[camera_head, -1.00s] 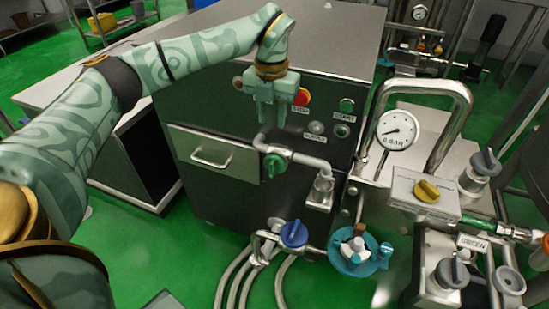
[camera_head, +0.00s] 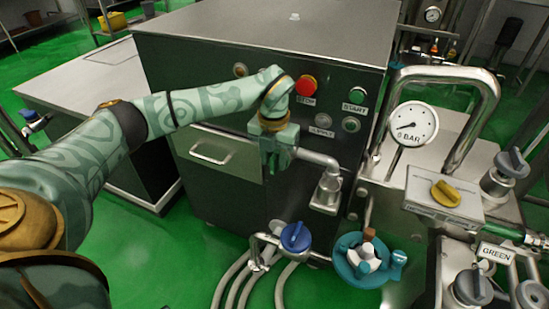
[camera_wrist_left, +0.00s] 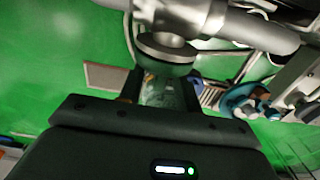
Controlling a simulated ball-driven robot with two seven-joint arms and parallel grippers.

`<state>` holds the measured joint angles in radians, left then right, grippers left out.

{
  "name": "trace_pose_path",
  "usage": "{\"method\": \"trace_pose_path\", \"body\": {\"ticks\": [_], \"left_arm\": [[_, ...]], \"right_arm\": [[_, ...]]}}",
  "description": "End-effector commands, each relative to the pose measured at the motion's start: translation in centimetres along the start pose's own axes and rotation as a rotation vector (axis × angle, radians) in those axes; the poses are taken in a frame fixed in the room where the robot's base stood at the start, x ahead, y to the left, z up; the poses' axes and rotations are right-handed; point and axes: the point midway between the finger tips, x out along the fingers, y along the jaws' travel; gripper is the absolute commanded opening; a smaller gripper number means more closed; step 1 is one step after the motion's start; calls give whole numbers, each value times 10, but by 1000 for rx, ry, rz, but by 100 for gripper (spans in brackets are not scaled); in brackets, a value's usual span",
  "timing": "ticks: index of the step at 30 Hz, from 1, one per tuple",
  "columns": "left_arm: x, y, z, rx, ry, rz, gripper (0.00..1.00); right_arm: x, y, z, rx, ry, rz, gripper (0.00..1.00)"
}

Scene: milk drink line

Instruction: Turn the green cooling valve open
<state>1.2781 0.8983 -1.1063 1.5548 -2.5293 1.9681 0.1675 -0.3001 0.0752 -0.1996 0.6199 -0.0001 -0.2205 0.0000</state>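The green cooling valve is on the bent steel pipe (camera_head: 318,160) at the front of the dark cabinet. In the head view my left gripper (camera_head: 276,165) covers nearly all of its handle. In the left wrist view the dark green round valve knob (camera_wrist_left: 165,52) sits just beyond the fingertips. My left gripper (camera_wrist_left: 161,88) shows there with its two fingers apart and a gap between them. It is close to the knob; I cannot tell whether the fingers touch it. My right gripper is in neither view.
A red stop button (camera_head: 306,85) and a green start button (camera_head: 357,95) are on the cabinet front. A gauge (camera_head: 411,124) and yellow knob (camera_head: 445,193) are at the right.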

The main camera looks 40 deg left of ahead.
Motion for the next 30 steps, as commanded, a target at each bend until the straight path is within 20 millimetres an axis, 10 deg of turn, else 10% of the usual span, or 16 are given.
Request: {"method": "trace_pose_path", "body": {"ticks": [3, 7, 30], "left_arm": [[-1, 0, 0, 0, 0, 0, 34], [-1, 0, 0, 1, 0, 0, 0], [0, 9, 0, -4, -1, -278, 0]], "right_arm": [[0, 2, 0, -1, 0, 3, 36], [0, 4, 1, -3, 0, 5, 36], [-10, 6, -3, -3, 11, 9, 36]]}}
